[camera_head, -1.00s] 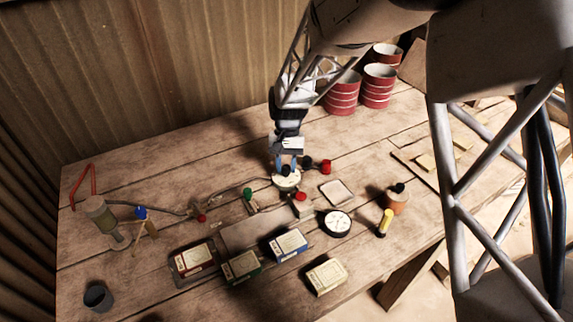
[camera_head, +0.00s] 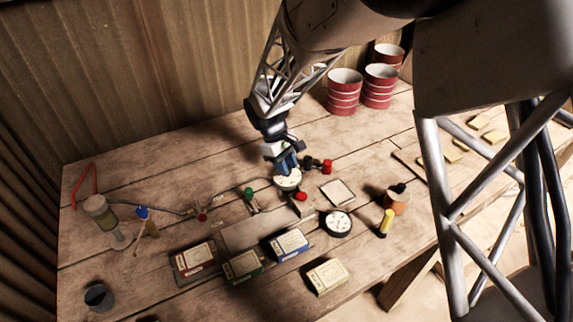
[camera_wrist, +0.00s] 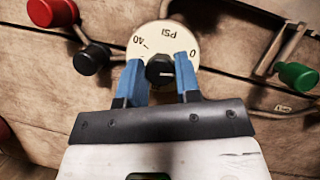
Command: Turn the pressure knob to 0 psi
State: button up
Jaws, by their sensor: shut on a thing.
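The pressure knob (camera_wrist: 160,70) is a small black knob at the middle of a round cream dial (camera_wrist: 165,36). The dial is marked PSI, with 40 to the upper left and 0 to the right. My gripper (camera_wrist: 160,70) is shut on the knob, with one blue finger on each side of it. A small pale mark shows on the knob, but its exact reading is unclear. In the head view my gripper (camera_head: 288,167) comes down onto the dial (camera_head: 288,181) from above and hides most of the knob.
A red knob (camera_wrist: 52,12) and a black knob (camera_wrist: 92,58) are left of the dial in the wrist view. A green knob (camera_wrist: 298,76) is to the right. In the head view a red button (camera_head: 301,196) and a second round dial (camera_head: 337,223) are close in front.

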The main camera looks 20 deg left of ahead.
jog(key=shift+s+n+t, duration=0.1)
jog(key=shift+n+t, duration=0.7)
jog(key=shift+n, duration=1.4)
jog(key=o, duration=0.9)
jog(key=v, duration=0.7)
jog(key=shift+a+r, duration=0.3)
jog(key=shift+a, duration=0.05)
jog(key=shift+d, duration=0.1)
